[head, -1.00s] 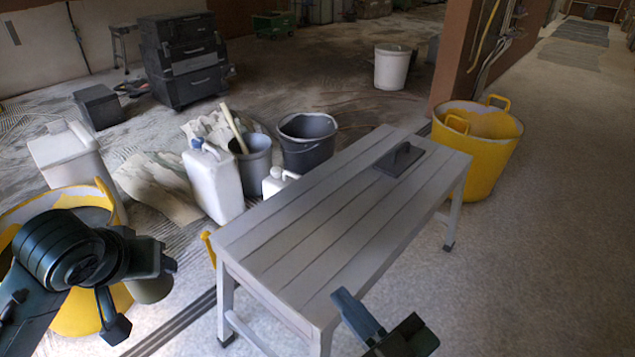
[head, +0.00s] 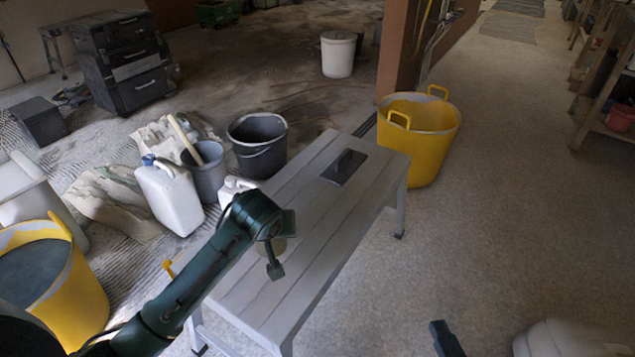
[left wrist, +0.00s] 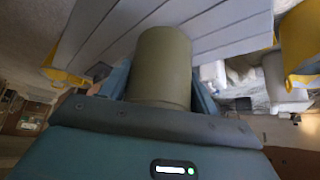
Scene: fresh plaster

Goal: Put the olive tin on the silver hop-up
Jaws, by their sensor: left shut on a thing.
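The olive tin (left wrist: 165,65) is a plain dull green cylinder. My left gripper (left wrist: 160,88) is shut on it, with a finger on each side in the left wrist view. The silver hop-up (head: 300,215) is a grey slatted bench in the middle of the head view. My left arm reaches over its near part, and the tin is mostly hidden behind the wrist there. Slats of the hop-up (left wrist: 100,35) show behind the tin in the left wrist view; the gap between them is unclear. My right gripper (head: 446,338) shows only partly at the bottom edge.
A dark float (head: 345,167) lies on the hop-up's far end. Yellow tubs stand beyond it (head: 425,150) and at left (head: 75,300). A black bucket (head: 257,145), a grey bucket (head: 208,180) and a white canister (head: 170,197) stand along its left side.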

